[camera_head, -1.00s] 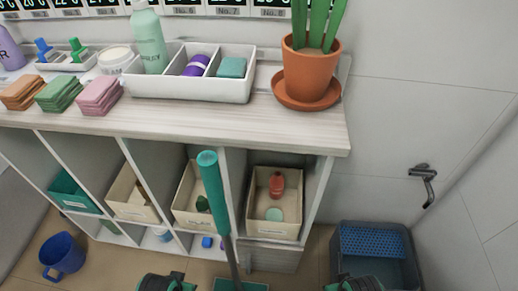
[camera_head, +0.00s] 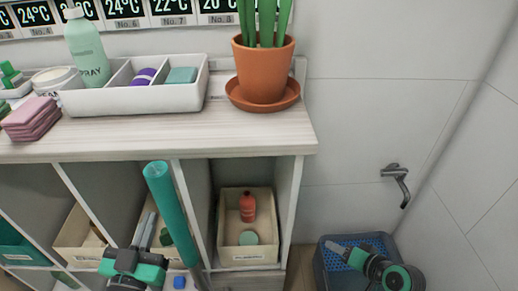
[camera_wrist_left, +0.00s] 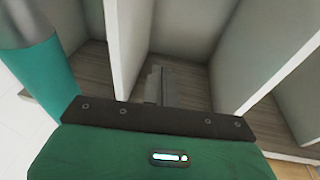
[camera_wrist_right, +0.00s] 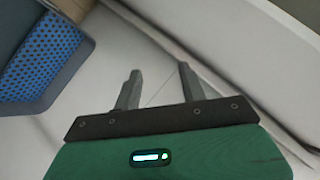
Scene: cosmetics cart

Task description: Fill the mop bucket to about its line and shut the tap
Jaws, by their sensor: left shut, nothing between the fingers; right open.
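The dark tap (camera_head: 397,180) is on the white wall at the right, its spout pointing down. No stream shows below it. The grey-blue mop bucket (camera_head: 322,268) stands on the floor below, partly behind my right arm. Its blue perforated insert (camera_head: 376,240) also shows in the right wrist view (camera_wrist_right: 45,62). The fill line and any water level are not visible. My right gripper (camera_head: 338,247) is open and empty, in front of the bucket in the head view and below the tap. My left gripper (camera_head: 147,228) is shut and empty in front of the shelves; its fingers show together in the left wrist view (camera_wrist_left: 154,86).
A teal handle (camera_head: 168,205) stands upright just right of my left gripper. A wooden counter (camera_head: 240,140) carries a white tray (camera_head: 135,102) and a potted plant (camera_head: 263,72). A cream bin (camera_head: 240,255) sits in the shelf below. Bare wall surrounds the tap.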

